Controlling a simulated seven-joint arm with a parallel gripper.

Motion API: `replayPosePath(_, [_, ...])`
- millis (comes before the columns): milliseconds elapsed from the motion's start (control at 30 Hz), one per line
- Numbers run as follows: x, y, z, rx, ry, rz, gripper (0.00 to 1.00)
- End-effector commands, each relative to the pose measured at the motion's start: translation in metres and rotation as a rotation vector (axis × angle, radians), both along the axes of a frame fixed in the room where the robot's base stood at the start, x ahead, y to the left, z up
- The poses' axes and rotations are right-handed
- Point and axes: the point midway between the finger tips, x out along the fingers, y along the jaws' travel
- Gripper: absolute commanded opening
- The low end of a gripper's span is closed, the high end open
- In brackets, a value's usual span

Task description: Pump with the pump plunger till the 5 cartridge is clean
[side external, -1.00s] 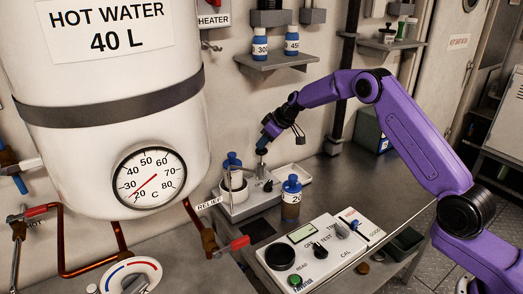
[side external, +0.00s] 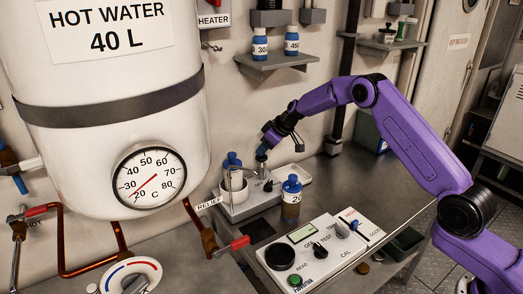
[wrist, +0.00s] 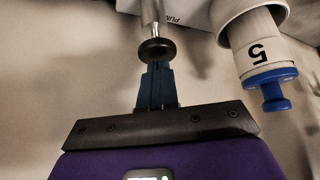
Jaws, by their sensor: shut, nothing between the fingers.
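The pump plunger (wrist: 158,50) has a dark round knob on a metal shaft. In the side view the plunger (side external: 261,158) stands upright on the pale pump base (side external: 243,208). My gripper (wrist: 158,72) is shut and empty, with its blue fingertips right at the knob; in the side view my gripper (side external: 265,148) is above the plunger. I cannot tell whether they touch. The 5 cartridge (wrist: 254,55), white with a blue cap, sits in a round white holder beside the plunger. In the side view its blue cap (side external: 232,159) shows left of the plunger; its contents are hidden.
A blue-capped brown bottle (side external: 291,204) stands right of the pump. A test panel (side external: 318,250) with knobs lies in front. The hot water tank (side external: 110,120) fills the left.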

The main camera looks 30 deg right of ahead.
Motion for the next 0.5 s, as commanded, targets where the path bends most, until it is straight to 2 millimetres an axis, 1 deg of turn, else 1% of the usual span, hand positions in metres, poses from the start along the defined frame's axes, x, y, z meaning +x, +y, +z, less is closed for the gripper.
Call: replayPosePath(500, [-0.001,0.0,0.034,-0.001,0.003,0.002,0.0])
